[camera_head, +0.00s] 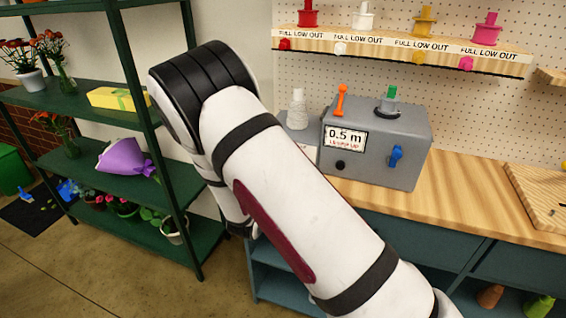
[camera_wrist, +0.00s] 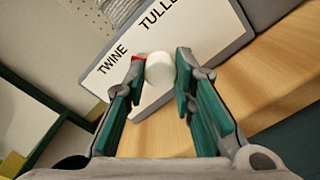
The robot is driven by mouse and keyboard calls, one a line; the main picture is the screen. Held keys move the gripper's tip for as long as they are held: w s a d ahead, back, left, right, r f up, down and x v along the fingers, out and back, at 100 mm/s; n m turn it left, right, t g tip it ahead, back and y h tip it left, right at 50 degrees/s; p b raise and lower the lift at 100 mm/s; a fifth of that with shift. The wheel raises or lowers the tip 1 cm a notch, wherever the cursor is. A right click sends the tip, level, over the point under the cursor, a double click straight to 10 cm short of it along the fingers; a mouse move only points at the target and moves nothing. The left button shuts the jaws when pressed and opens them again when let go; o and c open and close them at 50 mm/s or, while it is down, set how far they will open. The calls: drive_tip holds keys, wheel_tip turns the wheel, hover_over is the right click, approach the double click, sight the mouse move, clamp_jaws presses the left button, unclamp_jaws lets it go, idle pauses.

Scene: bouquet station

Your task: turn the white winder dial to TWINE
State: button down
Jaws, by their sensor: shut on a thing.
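The white winder dial (camera_wrist: 159,68) sits on a white label plate (camera_wrist: 190,38) in the wrist view. The word TWINE (camera_wrist: 112,60) is to the dial's left, and TULLE (camera_wrist: 158,14) is above it, cut by the frame edge. My gripper (camera_wrist: 161,70) has its green fingers on both sides of the dial and is shut on it. A small red patch shows by the left fingertip, on the TWINE side; I cannot tell whether it is the dial's pointer. In the head view my arm hides the dial and my gripper.
A grey box (camera_head: 400,135) with a 0.5 m display, orange lever and blue knob stands on the wooden counter (camera_head: 455,190). A white spool (camera_head: 297,112) is just left of it. A ribbon shelf (camera_head: 390,45) hangs above. A green plant rack (camera_head: 105,180) stands left.

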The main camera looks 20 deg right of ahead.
idle(0.5)
drive_tip(key=c, duration=1.3)
unclamp_jaws()
drive_tip(key=shift+c, duration=0.2)
drive_tip(key=shift+s+a, duration=0.1)
drive_tip(key=v, duration=1.1)
drive_tip(key=shift+s+a, duration=0.2)
drive_tip(key=shift+s, duration=0.15)
